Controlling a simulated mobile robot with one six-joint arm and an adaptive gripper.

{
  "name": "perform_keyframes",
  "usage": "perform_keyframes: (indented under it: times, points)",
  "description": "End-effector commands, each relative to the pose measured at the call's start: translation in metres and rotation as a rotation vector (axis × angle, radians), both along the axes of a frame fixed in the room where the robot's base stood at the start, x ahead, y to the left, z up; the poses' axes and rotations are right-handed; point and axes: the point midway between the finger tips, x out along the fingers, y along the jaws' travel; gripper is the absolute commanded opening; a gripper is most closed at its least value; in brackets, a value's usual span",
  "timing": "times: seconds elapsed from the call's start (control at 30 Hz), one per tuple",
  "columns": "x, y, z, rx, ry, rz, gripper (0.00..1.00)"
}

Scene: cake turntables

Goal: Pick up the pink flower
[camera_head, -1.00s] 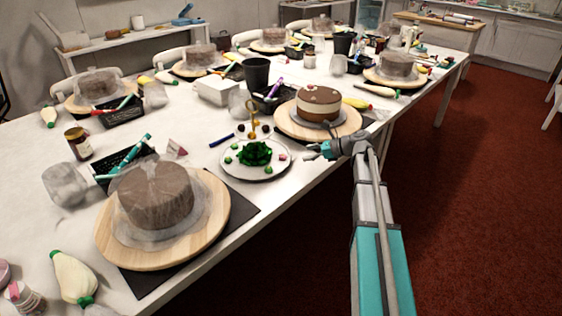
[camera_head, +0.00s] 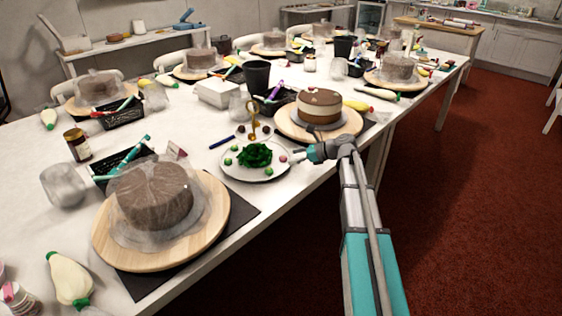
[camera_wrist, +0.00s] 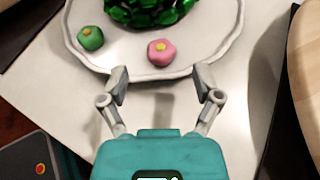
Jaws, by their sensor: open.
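The pink flower (camera_wrist: 161,53) has a yellow centre and lies near the rim of a white plate (camera_wrist: 92,62) in the wrist view. In the head view the plate (camera_head: 232,170) is on the table, and the pink flower (camera_head: 283,158) shows small at its right edge. My gripper (camera_wrist: 162,80) is open and empty. Its fingertips are at the plate's near rim, with the flower just beyond them and roughly centred between them. In the head view my gripper (camera_head: 300,154) is at the plate's right side.
A green flower (camera_wrist: 90,38) and a dark green leafy heap (camera_wrist: 150,10) share the plate. A brown cake (camera_head: 320,106) on a wooden turntable (camera_head: 290,124) stands close behind my gripper. A covered cake (camera_head: 154,195) stands at the front left.

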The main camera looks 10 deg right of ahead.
Motion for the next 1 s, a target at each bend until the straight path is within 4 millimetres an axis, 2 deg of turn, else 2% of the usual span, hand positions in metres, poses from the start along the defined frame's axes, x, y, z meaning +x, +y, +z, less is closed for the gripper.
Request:
perform_keyframes:
  times: [0.1, 0.27, 0.8, 0.83, 1.0]
  points:
    - [0.006, 0.012, -0.007, 0.0, 0.0, 0.001, 0.82]
    - [0.01, 0.02, -0.01, 0.001, 0.0, 0.0, 0.82]
    - [0.01, 0.019, -0.009, 0.001, 0.0, -0.001, 0.82]
    - [0.01, 0.019, -0.009, 0.001, 0.0, -0.001, 0.8]
    - [0.01, 0.019, -0.009, 0.001, 0.0, -0.001, 0.49]
